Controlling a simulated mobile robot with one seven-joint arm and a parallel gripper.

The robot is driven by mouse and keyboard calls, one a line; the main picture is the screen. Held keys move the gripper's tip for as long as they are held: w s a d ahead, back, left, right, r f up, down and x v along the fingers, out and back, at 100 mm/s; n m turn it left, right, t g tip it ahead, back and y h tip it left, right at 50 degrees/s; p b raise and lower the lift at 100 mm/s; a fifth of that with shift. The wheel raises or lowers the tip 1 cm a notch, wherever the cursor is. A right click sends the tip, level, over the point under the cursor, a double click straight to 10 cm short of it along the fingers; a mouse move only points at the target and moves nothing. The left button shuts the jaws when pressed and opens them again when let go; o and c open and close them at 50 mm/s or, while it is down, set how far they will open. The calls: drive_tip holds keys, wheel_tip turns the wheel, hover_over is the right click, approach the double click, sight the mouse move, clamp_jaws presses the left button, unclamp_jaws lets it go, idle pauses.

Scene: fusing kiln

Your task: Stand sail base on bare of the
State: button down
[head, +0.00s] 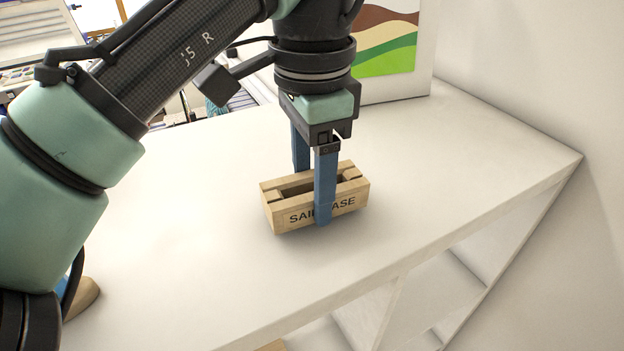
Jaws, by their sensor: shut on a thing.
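The sail base (281,217) is a small light-wood box with an open slot along its top. Dark lettering on its front side is partly covered by a finger. It sits at the middle of the white table in the head view. My gripper (310,198) points straight down, with its two blue fingers shut on the sail base, one on the front long side and one behind. I cannot tell for sure whether the base touches the table or hangs just above it.
The white table (440,190) is clear around the base, with free room to the right and in front. A framed picture (387,40) with green and brown bands stands at the back. A white wall is at the right. Open shelving lies below the front edge.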

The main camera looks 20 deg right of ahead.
drive_tip(key=shift+f, duration=0.55)
drive_tip(key=shift+f, duration=0.2)
idle(1.2)
drive_tip(key=shift+c, duration=0.4)
unclamp_jaws()
drive_tip(key=shift+r, duration=0.15)
wheel_tip(320, 180, up, 16)
drive_tip(key=p, duration=0.2)
drive_tip(key=shift+p, duration=0.4)
idle(0.5)
